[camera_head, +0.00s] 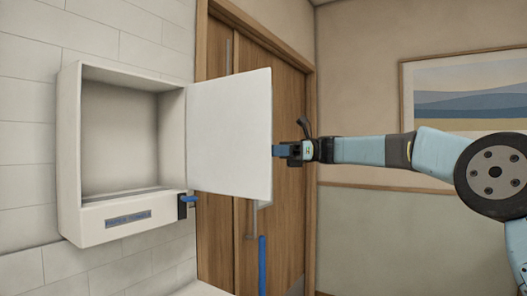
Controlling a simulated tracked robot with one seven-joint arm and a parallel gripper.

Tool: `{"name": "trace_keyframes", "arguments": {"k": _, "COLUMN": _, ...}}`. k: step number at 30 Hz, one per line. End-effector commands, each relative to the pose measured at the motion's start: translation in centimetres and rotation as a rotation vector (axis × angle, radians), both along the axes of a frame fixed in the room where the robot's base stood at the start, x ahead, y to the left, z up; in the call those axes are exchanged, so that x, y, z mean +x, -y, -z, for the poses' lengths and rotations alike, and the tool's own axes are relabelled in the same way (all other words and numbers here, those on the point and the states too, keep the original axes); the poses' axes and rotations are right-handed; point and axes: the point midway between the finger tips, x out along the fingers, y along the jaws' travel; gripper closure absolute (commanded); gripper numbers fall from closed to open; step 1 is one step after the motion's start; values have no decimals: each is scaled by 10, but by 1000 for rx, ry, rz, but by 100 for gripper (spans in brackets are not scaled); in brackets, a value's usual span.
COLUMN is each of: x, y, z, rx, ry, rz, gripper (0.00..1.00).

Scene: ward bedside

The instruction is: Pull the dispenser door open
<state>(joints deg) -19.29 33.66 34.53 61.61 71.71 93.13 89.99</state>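The white dispenser (98,222) is mounted on the tiled wall at the left. Its inside is open to view and looks empty. Its white door (230,135) is swung wide open, hinged on the right side of the box. My gripper (281,151) is at the door's free right edge, about halfway up. Its blue fingertip part touches or nearly touches that edge. The door hides part of the fingers, so I cannot tell whether they are open or shut on the edge.
A small blue lever on a dark mount (187,202) sits at the dispenser's lower right corner. Wooden doors (287,220) stand behind the dispenser door. A framed picture (470,90) hangs on the right wall. A white surface (196,289) shows at the bottom edge.

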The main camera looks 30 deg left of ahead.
Motion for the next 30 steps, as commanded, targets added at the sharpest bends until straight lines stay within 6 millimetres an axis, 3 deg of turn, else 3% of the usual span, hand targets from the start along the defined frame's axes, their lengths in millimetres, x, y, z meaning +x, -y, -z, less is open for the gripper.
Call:
{"name": "trace_keyframes", "arguments": {"k": 11, "x": 11, "y": 9, "z": -1, "rx": 2, "ry": 0, "rz": 1, "gripper": 63}}
{"name": "trace_keyframes", "arguments": {"k": 30, "x": 100, "y": 76, "z": 0, "rx": 3, "ry": 1, "rz": 2, "gripper": 63}}
